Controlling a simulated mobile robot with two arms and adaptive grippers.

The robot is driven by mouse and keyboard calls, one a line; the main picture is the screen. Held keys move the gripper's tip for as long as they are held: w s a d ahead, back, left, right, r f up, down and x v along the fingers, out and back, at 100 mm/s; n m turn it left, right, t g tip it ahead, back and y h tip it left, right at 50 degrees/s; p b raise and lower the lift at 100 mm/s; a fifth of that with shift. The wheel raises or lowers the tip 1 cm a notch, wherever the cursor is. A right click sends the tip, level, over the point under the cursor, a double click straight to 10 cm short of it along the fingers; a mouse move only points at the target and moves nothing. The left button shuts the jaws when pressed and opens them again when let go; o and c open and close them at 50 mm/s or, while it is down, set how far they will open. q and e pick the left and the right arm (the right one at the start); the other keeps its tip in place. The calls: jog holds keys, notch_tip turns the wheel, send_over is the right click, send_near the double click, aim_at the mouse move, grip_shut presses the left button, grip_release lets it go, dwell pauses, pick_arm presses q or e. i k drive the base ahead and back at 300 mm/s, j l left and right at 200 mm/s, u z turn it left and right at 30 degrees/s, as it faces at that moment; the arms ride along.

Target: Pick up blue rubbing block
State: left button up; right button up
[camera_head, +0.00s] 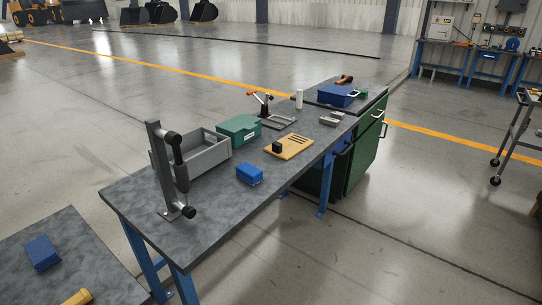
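A small blue block (250,173) lies near the front edge of the long grey workbench (225,208), about its middle. Another blue block (42,252) lies on the separate dark tabletop (95,268) at the lower left. I cannot tell for certain which of the two is the rubbing block. Both lie free, with nothing on top of them. Neither of my grippers shows in the head view.
A grey metal post (158,165) with black knobs stands on the bench beside a grey bin (205,155). Behind are a green box (239,129), a wooden board (290,146) and a larger blue box (337,95). Open floor (390,255) lies right of the bench.

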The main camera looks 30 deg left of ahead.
aim_at(252, 175)
jog(key=i+u, duration=0.25)
jog(key=i, duration=0.2)
jog(key=i+l+u, duration=0.25)
jog(key=i, duration=0.15)
jog(key=i+l+u, duration=0.25)
jog(key=i, duration=0.2)
jog(key=i+l+u, duration=0.25)
jog(key=i, duration=0.15)
jog(key=i+l+u, duration=0.45)
jog(key=u, duration=0.15)
jog(key=i+l+u, duration=0.15)
jog(key=l+u, duration=0.15)
jog(key=i+l+u, duration=0.1)
jog(key=l+u, duration=0.15)
jog(key=l, duration=0.15)
jog(key=i+l+u, duration=0.1)
jog(key=l+u, duration=0.5)
jog(key=l, duration=0.2)
jog(key=i, duration=0.05)
